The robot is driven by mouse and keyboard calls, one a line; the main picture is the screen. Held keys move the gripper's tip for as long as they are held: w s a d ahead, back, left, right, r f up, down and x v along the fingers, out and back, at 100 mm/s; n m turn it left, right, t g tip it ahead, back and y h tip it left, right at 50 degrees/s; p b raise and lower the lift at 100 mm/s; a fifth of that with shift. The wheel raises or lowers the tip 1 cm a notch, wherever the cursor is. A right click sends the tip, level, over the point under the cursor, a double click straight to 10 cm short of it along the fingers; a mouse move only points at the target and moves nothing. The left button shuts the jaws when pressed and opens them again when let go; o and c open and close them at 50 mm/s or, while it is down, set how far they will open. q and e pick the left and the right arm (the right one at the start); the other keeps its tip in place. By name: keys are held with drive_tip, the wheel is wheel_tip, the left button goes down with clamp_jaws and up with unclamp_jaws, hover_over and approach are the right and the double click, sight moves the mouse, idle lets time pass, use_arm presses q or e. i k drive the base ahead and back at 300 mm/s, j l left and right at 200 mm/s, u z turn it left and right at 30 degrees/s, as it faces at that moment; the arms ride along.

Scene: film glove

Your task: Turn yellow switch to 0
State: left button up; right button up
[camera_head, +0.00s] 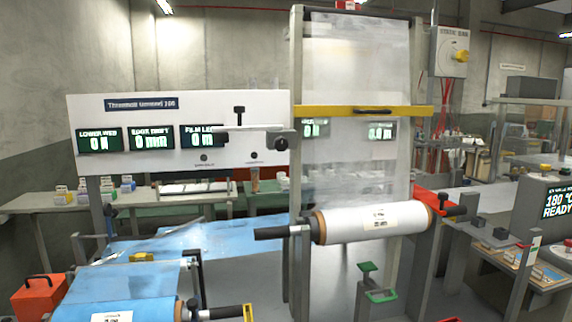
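The yellow switch (461,56) is a small yellow knob on the front of a grey box (449,50) labelled "STATIC BAR". The box is mounted at the upper right, beside the tall film frame. The knob is too small for me to read its position or any 0 mark. Neither of my grippers shows in the head view.
A tall frame with clear film (356,70) and a yellow crossbar (362,111) stands left of the switch box. A white film roll (370,223) juts out in front. A white display panel (185,105) stands left. A red toolbox (38,296) sits lower left.

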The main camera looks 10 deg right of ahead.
sight(462, 56)
drive_tip(key=z, duration=1.2)
drive_tip(key=i+l+u, duration=0.2)
drive_tip(key=u, duration=0.3)
drive_tip(key=i+l+u, duration=0.15)
drive_tip(key=l+u, duration=0.3)
